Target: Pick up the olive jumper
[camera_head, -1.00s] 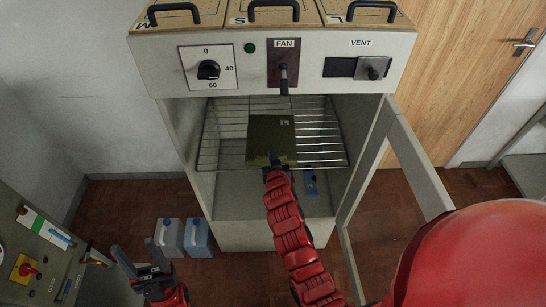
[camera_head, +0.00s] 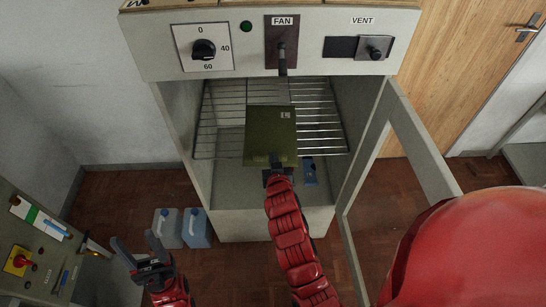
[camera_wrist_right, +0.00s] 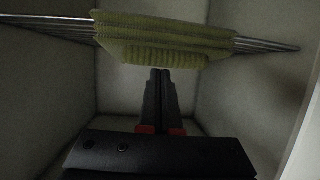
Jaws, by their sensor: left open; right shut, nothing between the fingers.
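The olive jumper (camera_head: 270,130) is folded into a flat square with a small pale mark, and lies on a wire rack (camera_head: 222,110) inside the open cabinet. In the right wrist view its folded, ribbed front edge (camera_wrist_right: 165,40) shows above my fingers, on the rack's rods. My right gripper (camera_head: 276,163) is at the jumper's near edge. In the right wrist view its fingers (camera_wrist_right: 161,80) are together and empty, pointing in just below the jumper; whether they touch it I cannot tell. My left gripper (camera_head: 137,243) is open and empty at lower left, away from the jumper.
The cabinet's front panel (camera_head: 230,28) with knobs overhangs the rack. An open door frame (camera_head: 420,145) stands at the right. A blue item (camera_head: 309,172) lies in the cabinet below the rack. Two jugs (camera_head: 197,228) stand on the floor near a control panel (camera_head: 40,245).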

